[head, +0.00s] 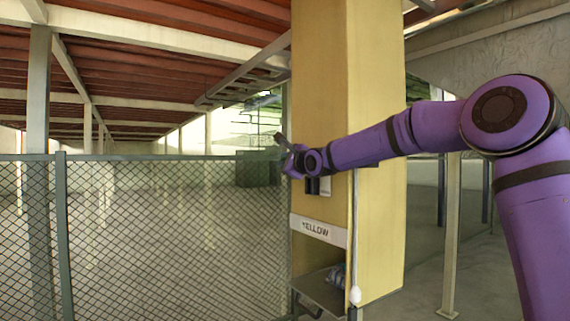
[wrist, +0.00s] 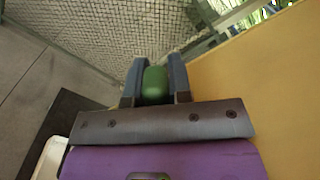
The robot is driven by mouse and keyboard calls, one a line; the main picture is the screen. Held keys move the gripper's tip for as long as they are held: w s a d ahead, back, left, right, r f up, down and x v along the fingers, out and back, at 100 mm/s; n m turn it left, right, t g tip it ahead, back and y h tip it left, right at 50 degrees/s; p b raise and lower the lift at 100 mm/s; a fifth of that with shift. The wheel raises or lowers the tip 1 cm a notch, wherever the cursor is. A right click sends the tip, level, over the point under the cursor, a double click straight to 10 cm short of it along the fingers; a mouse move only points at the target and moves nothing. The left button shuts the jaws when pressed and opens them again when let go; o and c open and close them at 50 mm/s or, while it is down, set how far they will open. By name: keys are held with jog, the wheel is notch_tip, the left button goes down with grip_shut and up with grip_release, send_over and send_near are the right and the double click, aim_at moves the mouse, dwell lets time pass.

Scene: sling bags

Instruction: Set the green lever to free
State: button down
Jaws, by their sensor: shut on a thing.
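In the wrist view the green lever (wrist: 154,84) shows as a rounded green end between my two fingers. My gripper (wrist: 155,72) is shut on it, one finger on each side. The rest of the lever is hidden behind the gripper body. In the head view my gripper (head: 281,141) is at the left edge of the yellow column (head: 375,70), and the lever cannot be made out there. No marking for the free position can be read.
A wire mesh fence (head: 170,230) stands left of the column. A sign reading "YELLOW" (head: 318,230) is below my gripper, above a grey shelf or bin (head: 320,290). A pull cord with a white end (head: 355,296) hangs on the column.

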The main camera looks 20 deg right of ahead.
jog(key=shift+r, duration=0.1)
jog(key=c, duration=1)
grip_release()
jog(key=shift+c, duration=0.2)
jog(key=shift+d, duration=0.1)
jog(key=v, duration=1)
jog(key=shift+s, duration=0.35)
jog(key=shift+d, duration=0.1)
